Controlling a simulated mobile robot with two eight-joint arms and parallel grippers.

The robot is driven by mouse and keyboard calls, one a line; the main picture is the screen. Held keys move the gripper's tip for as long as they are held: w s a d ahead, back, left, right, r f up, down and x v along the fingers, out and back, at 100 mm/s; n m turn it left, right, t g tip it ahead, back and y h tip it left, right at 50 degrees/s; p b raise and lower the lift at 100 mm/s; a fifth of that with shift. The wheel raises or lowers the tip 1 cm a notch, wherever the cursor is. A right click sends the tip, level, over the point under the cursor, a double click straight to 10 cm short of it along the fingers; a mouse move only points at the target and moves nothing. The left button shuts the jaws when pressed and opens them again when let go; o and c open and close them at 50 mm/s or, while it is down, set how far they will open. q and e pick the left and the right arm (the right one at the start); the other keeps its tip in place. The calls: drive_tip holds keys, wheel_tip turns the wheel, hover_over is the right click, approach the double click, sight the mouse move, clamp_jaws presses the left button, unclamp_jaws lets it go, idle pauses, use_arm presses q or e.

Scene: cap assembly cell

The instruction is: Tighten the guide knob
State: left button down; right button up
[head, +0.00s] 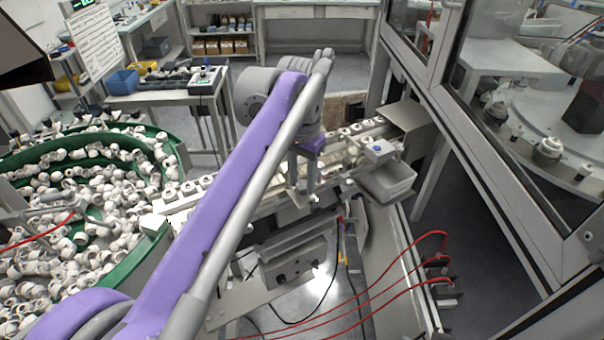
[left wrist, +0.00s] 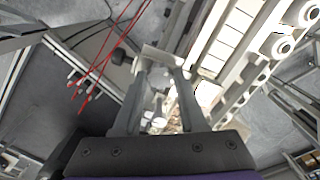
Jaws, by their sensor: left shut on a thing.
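My left gripper (head: 304,194) reaches down at the near side of the conveyor rail, just past the middle of the head view. In the left wrist view its two fingers (left wrist: 161,74) point away from the camera and close in at their tips. They are shut on a small part, which I take for the guide knob; the fingers and the grey bracket mostly hide it. How far the knob is turned cannot be seen. My right gripper is in neither view.
The conveyor (head: 236,186) carries white caps past the gripper. A green-rimmed bowl feeder (head: 142,262) full of white caps stands at left. Red hoses (head: 400,262) run across the front right. A glazed machine frame (head: 520,150) bounds the right side.

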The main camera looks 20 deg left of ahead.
sight(302, 184)
use_arm(q)
drive_tip(key=m+p, duration=0.1)
drive_tip(key=m, duration=0.5)
drive_tip(key=shift+w+r+m, duration=0.1)
drive_tip(key=shift+r+m, duration=0.05)
drive_tip(key=shift+m, duration=0.15)
drive_tip(key=m+p, duration=0.1)
drive_tip(key=m, duration=0.4)
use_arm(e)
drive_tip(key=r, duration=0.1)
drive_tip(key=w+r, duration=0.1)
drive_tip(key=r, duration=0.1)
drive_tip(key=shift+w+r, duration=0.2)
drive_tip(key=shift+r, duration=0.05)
use_arm(q)
drive_tip(key=shift+m, duration=0.4)
drive_tip(key=shift+c, duration=2.3)
unclamp_jaws()
wheel_tip(302, 184, up, 11)
drive_tip(key=p, duration=0.1)
drive_tip(key=shift+f, duration=0.2)
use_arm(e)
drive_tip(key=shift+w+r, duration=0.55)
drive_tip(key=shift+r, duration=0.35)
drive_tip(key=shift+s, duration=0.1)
